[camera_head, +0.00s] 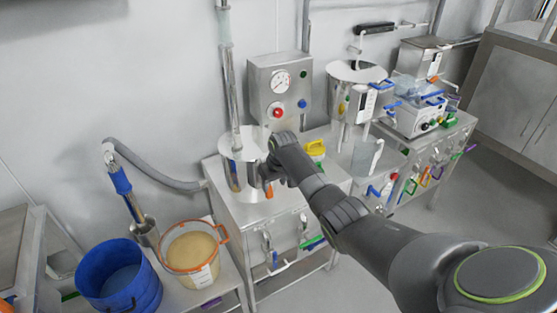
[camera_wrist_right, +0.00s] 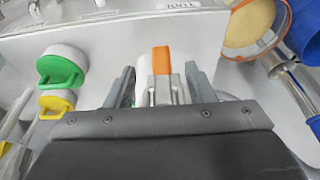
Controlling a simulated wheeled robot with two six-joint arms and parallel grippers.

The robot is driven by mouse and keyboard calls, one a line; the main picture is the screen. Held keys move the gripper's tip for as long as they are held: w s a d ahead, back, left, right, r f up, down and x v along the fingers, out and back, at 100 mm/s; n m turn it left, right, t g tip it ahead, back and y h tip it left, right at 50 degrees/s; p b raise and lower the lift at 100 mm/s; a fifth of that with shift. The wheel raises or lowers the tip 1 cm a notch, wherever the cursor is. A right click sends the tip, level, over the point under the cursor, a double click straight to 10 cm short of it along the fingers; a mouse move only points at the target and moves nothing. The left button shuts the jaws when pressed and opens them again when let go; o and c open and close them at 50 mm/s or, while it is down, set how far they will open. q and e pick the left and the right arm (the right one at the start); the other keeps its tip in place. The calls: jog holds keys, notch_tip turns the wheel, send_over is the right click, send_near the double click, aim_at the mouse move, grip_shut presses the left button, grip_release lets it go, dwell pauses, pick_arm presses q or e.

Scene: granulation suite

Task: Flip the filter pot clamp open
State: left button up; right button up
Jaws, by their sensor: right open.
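The filter pot (camera_head: 235,175) is a silver cylinder on the steel cabinet below the gauge box. Its clamp (camera_head: 268,190) has an orange handle on the pot's front right side. In the right wrist view the clamp's orange tip (camera_wrist_right: 161,60) stands up between my fingers, with grey metal below it. My right gripper (camera_head: 263,176) reaches in from the right at the pot. It is open, with one finger on each side of the clamp in its wrist view (camera_wrist_right: 161,88). I cannot tell whether a finger touches it. My left gripper is not in view.
A yellow-handled item (camera_head: 316,150) stands right of my gripper; a green-handled one (camera_wrist_right: 62,68) shows in the wrist view. A gauge box (camera_head: 278,88) hangs behind. A blue bucket (camera_head: 118,275) and a powder tub (camera_head: 193,250) stand at lower left.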

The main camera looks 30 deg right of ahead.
jog(key=b+v, duration=0.2)
jog(key=v, duration=1.3)
jog(key=shift+r, duration=0.3)
jog(key=shift+w+f, duration=0.1)
jog(key=shift+f, duration=0.05)
